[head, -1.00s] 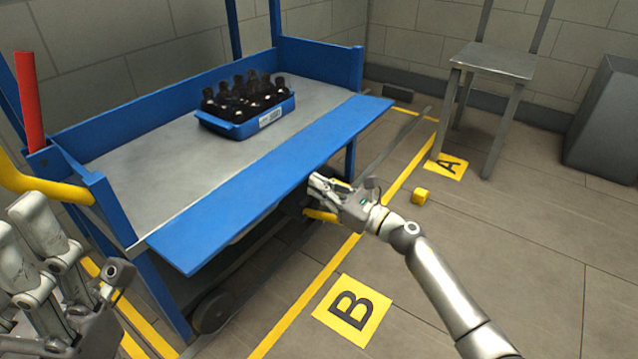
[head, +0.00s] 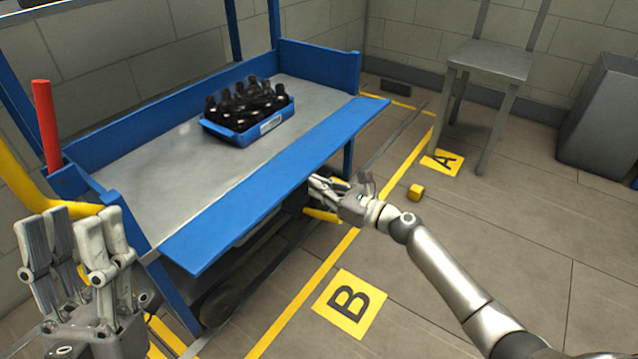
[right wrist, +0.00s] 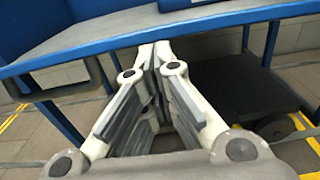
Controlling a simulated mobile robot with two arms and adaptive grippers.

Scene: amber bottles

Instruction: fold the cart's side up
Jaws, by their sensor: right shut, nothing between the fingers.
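The cart's side (head: 275,185) is a long blue panel along the near edge of the cart's grey deck (head: 150,185). It is folded out, sloping away from the deck. My right gripper (head: 314,184) is beside and below the panel's outer edge, toward its far half. In the right wrist view its fingers (right wrist: 155,52) are shut and empty, their tips at the blue panel's edge (right wrist: 200,22); I cannot tell whether they touch it. My left gripper (head: 78,235) is open and empty at the lower left, in front of the cart's near end.
A blue crate (head: 232,133) of dark bottles (head: 250,100) stands on the deck. A red post (head: 46,125) and yellow bar (head: 22,185) are at the near end.

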